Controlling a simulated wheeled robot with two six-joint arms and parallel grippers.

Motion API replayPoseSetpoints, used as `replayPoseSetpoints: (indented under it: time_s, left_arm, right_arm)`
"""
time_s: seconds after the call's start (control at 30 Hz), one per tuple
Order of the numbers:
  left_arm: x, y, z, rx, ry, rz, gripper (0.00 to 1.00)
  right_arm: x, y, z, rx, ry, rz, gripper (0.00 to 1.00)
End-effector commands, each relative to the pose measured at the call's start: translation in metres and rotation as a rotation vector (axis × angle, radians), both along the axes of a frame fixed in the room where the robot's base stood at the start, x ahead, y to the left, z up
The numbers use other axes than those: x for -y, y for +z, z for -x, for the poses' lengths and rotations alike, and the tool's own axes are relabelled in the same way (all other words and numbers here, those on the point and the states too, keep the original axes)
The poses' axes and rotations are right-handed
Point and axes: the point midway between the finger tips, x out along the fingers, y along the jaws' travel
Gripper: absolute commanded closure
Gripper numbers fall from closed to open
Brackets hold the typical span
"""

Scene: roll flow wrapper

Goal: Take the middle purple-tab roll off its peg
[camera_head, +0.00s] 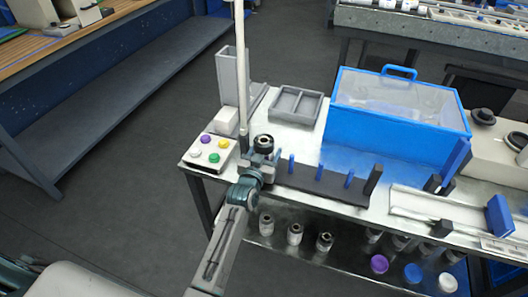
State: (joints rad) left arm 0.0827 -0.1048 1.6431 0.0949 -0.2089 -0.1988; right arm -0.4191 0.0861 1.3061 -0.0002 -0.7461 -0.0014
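A dark, ringed cylinder (263,142) shows right at the gripper. I cannot tell whether it is a held roll, and the fingers cannot be made out. Three upright blue pegs (318,171) stand bare on the rail. On the lower shelf, white rolls with dark cores stand in a row, the middle one (294,234) among them. A purple-topped roll (379,264) stands farther right. No purple tab is clear on the other rolls.
A button box (208,151) and a tall pale post (241,70) stand left of the gripper. A grey tray (296,103) and a clear-topped blue box (395,115) stand behind the pegs. A blue-topped roll (412,272) and white one (447,282) are lower right.

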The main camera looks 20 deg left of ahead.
Motion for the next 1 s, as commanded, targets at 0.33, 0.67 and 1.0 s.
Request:
replayPoseSetpoints:
  time_s: [0.33, 0.67, 1.0]
  left_arm:
    - [0.0, 0.0, 0.0, 0.0, 0.0, 0.0, 0.78]
    - [0.0, 0.005, 0.0, 0.003, 0.0, 0.0, 0.78]
    - [0.0, 0.05, 0.0, 0.008, 0.0, 0.001, 0.78]
  right_arm:
    - [0.0, 0.0, 0.0, 0.0, 0.0, 0.0, 0.64]
    - [0.0, 0.0, 0.0, 0.0, 0.0, 0.0, 0.64]
    - [0.0, -0.001, 0.002, -0.003, 0.0, 0.0, 0.64]
